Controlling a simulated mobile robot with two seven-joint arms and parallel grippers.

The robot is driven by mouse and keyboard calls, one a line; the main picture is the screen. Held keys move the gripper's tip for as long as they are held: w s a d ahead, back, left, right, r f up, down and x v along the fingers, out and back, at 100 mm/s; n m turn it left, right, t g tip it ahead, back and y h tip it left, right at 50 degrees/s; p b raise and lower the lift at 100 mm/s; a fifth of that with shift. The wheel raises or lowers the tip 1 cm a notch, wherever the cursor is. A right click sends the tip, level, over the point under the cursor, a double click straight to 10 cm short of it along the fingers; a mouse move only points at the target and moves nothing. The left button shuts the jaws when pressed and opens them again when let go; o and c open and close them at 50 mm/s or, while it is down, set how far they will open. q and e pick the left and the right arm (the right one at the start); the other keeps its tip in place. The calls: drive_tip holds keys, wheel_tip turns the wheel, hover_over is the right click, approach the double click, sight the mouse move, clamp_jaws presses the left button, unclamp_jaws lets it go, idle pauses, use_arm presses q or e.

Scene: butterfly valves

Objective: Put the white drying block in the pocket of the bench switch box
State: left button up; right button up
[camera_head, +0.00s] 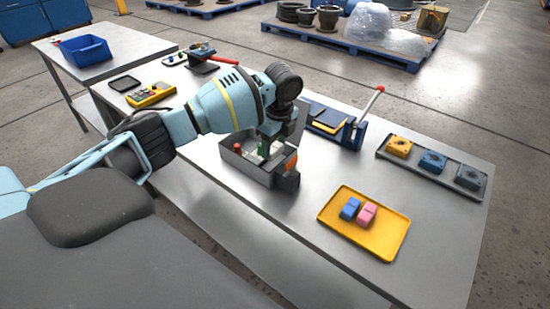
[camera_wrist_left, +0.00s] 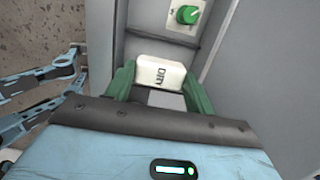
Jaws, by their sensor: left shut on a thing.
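The block is between the grey walls of the box, near a green knob (camera_wrist_left: 187,14). Whether it touches the pocket floor cannot be told. The block is hidden in the head view. My right gripper is out of view.
A yellow tray (camera_head: 385,236) with a blue block and a pink block stands to the right. A blue fixture with a red-tipped lever (camera_head: 368,104) is behind the box. A rack (camera_head: 448,166) of yellow, blue and grey units lies at the far right. A yellow device (camera_head: 151,95) lies left.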

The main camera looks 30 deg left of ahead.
sight(275, 158)
use_arm(q)
drive_tip(key=shift+f, duration=2.45)
drive_tip(key=shift+f, duration=0.1)
drive_tip(key=o, duration=0.9)
drive_tip(key=shift+o, duration=0.2)
wheel_tip(275, 158, up, 12)
drive_tip(key=d, duration=0.1)
drive_tip(key=shift+d, duration=0.3)
